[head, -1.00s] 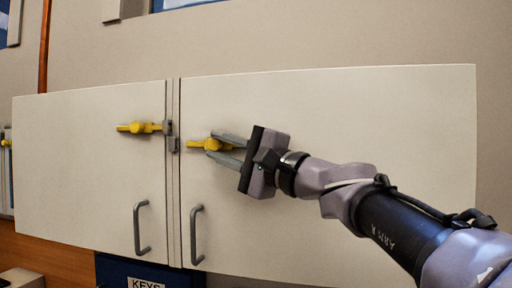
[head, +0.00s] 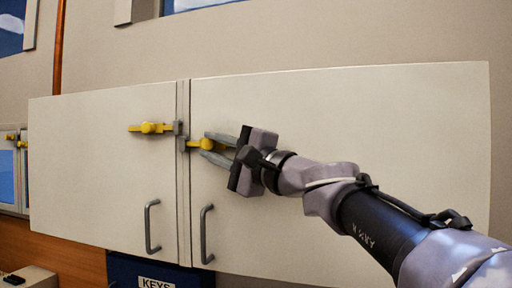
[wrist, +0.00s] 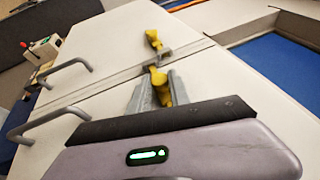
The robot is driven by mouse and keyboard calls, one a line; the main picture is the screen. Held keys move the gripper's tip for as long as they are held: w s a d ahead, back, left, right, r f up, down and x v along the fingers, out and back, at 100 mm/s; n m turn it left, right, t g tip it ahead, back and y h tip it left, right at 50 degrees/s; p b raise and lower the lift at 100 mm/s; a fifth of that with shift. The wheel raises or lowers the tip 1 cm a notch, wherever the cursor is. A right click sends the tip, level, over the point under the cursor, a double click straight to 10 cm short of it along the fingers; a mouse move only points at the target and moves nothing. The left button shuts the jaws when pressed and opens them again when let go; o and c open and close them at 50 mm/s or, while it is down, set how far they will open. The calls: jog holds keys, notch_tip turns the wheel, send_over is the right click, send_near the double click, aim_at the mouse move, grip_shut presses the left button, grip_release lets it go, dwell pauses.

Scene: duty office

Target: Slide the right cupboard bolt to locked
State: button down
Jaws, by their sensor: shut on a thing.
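The right cupboard bolt (head: 196,144) is yellow and sits high on the right door (head: 340,190), near the seam between the doors. My gripper (head: 207,144) comes from the right, with one finger above and one below the bolt's knob, shut on it. The bolt's left end reaches the grey keeper (head: 183,144) at the seam; how deep it sits inside is hard to tell. In the wrist view, the right bolt (wrist: 158,79) lies between the two grey fingers (wrist: 157,92), which hide part of it.
The left bolt (head: 150,128), also yellow, lies on the left door (head: 95,180) with its own keeper (head: 178,128) slightly higher. Grey handles (head: 152,227) and (head: 206,234) stand out below. A blue box labelled KEYS (head: 135,272) is underneath. The door face right of my arm is bare.

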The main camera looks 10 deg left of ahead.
jog(key=c, duration=1.4)
grip_release()
jog(key=shift+r, duration=0.15)
jog(key=shift+o, duration=1)
jog(key=shift+w+a, duration=0.15)
jog(key=shift+a, duration=0.05)
jog(key=b+v, duration=0.7)
jog(key=v, duration=1)
jog(key=shift+d, duration=0.3)
